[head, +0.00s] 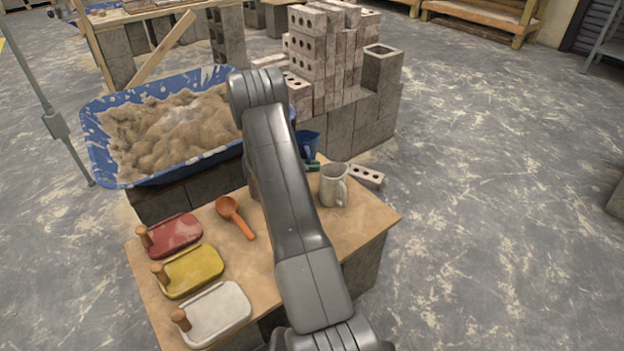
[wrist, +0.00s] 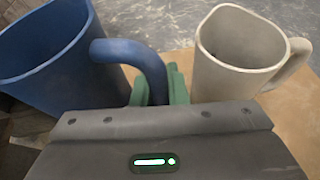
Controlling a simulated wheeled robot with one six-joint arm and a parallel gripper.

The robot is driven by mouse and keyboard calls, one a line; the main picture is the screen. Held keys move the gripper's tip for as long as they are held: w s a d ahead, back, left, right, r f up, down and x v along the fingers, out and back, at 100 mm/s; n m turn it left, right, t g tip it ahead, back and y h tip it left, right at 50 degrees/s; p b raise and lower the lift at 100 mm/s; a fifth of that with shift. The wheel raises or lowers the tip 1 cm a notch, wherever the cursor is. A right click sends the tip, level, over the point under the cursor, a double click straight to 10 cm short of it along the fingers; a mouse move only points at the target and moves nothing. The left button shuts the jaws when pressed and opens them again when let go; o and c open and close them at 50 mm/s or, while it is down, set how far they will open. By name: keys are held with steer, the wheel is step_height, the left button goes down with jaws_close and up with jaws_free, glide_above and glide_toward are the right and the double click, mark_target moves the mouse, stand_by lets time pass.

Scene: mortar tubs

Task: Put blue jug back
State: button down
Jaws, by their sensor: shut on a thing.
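The blue jug (wrist: 45,50) is upright at the left of the wrist view, its handle towards my gripper. In the head view the jug (head: 309,146) shows only partly behind my arm, near the far edge of the wooden board (head: 365,218). My gripper (wrist: 158,88) is shut on the jug's handle, with the green fingertips on either side of it. The gripper (head: 314,165) is mostly hidden by my arm in the head view. I cannot tell whether the jug touches the board. A beige mug (head: 333,187) stands upright to the right; it also shows in the wrist view (wrist: 235,60).
A blue tub (head: 110,172) of mortar stands behind. Stacked bricks (head: 325,50) rise beyond the jug. Open floor lies right.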

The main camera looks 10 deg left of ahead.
steer(key=shift+f+b, duration=0.55)
steer(key=shift+f, duration=1.45)
steer(key=shift+f, duration=0.1)
steer(key=c, duration=1.4)
jaws_free()
steer(key=shift+c, duration=0.2)
steer(key=shift+a+r, duration=0.15)
steer(key=shift+r, duration=0.1)
steer(key=p+v, duration=0.3)
steer(key=v, duration=0.8)
steer(key=shift+s+a, duration=0.2)
steer(key=shift+s, duration=0.05)
steer(key=shift+r, duration=0.1)
